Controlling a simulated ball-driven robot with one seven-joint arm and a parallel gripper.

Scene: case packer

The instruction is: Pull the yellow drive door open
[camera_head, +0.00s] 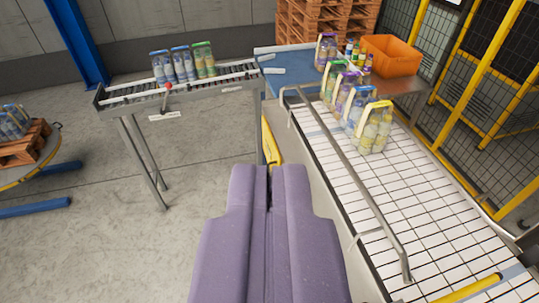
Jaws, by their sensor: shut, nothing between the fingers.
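My gripper (269,172) is purple and shut, with nothing between its fingers. It points forward over the grey floor, beside the left side of the white conveyor. A narrow yellow panel (271,142) shows just beyond my fingertips, on the side of the conveyor frame, and may be the drive door. Its lower part is hidden behind my gripper. I cannot tell whether it is open or whether my fingers touch it. No handle can be made out.
A metal guard rail (350,175) runs along the white slatted conveyor (420,228), which carries several bottle packs (374,127). A roller conveyor (130,92) on legs stands at the back left. An orange crate (392,55) sits at the back right.

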